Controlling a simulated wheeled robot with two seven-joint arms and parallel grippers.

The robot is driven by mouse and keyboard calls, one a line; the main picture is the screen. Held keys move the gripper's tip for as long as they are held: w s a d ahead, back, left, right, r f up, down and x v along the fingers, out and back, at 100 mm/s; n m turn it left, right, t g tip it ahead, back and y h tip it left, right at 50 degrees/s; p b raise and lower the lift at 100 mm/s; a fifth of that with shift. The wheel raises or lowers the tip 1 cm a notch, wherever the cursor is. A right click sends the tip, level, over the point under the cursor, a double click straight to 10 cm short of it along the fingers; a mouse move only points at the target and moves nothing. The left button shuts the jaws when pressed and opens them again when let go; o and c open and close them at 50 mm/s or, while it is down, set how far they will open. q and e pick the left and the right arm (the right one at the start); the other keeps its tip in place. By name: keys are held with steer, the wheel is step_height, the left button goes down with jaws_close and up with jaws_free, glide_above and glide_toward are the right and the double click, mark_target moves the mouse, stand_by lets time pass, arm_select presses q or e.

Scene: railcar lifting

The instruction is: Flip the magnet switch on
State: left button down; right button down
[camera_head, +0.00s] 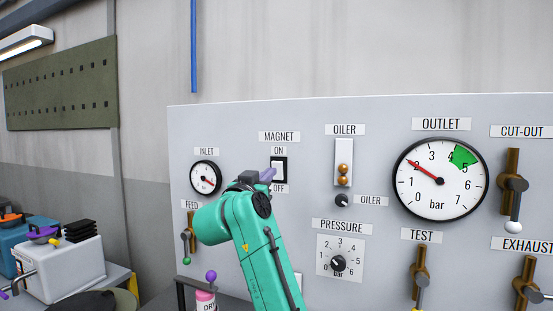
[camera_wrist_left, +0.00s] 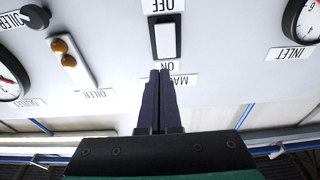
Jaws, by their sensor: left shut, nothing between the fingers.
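The magnet switch (camera_head: 279,165) is a white rocker in a black frame on the grey panel, with an ON label above and an OFF label below. It also shows upside down in the wrist view (camera_wrist_left: 164,38). My left gripper (camera_head: 269,174) is shut and empty, its purple fingers covering the switch's lower left part in the head view. In the wrist view the closed fingertips (camera_wrist_left: 160,72) are by the ON end of the rocker, over part of the ON and MAGNET labels. I cannot tell whether they touch the panel, or which way the rocker is tipped. My right gripper is not in view.
The inlet gauge (camera_head: 206,178) is left of the switch; the oiler sight (camera_head: 343,163) is to its right. A pressure dial (camera_head: 339,263), the outlet gauge (camera_head: 440,178) and several valve levers share the panel. A bench with equipment (camera_head: 62,267) stands at lower left.

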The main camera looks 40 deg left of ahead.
mark_target(281, 162)
arm_select(q)
steer(key=p+x, duration=0.1)
steer(key=x, duration=0.1)
steer(key=p+x, duration=0.1)
steer(key=x, duration=0.2)
steer(key=shift+r, duration=0.25)
steer(key=shift+w+a+p, duration=0.1)
steer(key=shift+w+p, duration=0.25)
steer(key=shift+p, duration=0.05)
steer(key=shift+w+a+f, duration=0.1)
steer(key=shift+f, duration=0.05)
steer(key=shift+w+r+p, duration=0.25)
steer(key=shift+r+p, duration=0.4)
steer(key=shift+p, duration=0.5)
steer(key=shift+w+f+g, duration=0.1)
steer(key=shift+f+g, duration=0.2)
steer(key=shift+g, duration=0.1)
steer(key=shift+a+f, duration=0.1)
